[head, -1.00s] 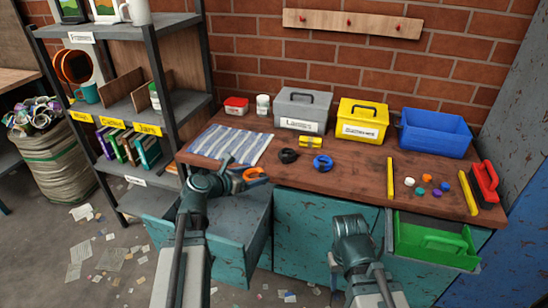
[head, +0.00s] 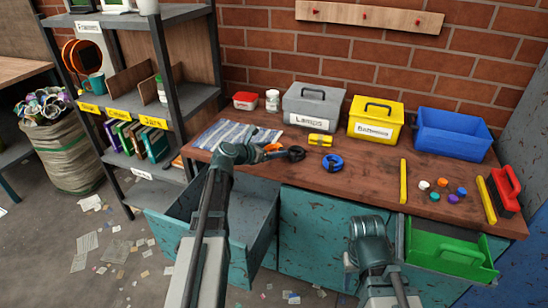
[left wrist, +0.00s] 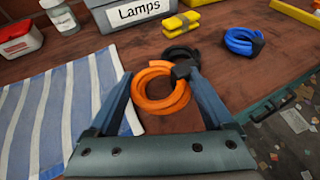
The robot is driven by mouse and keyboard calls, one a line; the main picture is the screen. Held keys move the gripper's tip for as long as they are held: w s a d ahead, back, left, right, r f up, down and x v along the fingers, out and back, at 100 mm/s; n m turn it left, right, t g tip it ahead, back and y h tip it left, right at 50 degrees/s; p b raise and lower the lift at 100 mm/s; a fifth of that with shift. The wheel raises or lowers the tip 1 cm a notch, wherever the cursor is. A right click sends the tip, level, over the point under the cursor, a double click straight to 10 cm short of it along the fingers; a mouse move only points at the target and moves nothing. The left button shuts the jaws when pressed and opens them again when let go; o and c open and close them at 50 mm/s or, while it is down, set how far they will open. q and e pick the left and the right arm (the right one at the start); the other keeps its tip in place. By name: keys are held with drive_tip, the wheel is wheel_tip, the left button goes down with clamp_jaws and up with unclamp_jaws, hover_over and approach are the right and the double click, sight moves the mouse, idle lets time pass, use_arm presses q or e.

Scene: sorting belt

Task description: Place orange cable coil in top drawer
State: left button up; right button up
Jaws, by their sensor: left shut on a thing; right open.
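The orange cable coil (left wrist: 160,93) is between the two fingers of my left gripper (left wrist: 160,95), which is shut on it. In the head view the coil (head: 272,147) shows partly behind my left gripper (head: 257,152), above the table's left front part; its exact height is hard to tell. A teal drawer (head: 262,236) stands pulled out below the table's left front edge, its open top showing and part of it hidden by my left arm. My right gripper (head: 367,226) is open, in front of the cabinet; its fingertips are hard to see.
A black coil (head: 296,153) is right beside the orange one, and a blue coil (head: 332,163) lies further right. A striped cloth (head: 225,135) lies left. Lamps box (head: 312,105), yellow box (head: 375,119) and blue bin (head: 452,133) stand behind. A green tray (head: 445,253) is at right.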

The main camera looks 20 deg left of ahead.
sight(273, 163)
use_arm(q)
wheel_tip(273, 163, down, 3)
drive_tip(key=b, duration=0.2)
drive_tip(key=shift+f+b, duration=0.1)
drive_tip(key=shift+b, duration=0.2)
drive_tip(key=o, duration=1.2)
drive_tip(key=shift+o, duration=0.2)
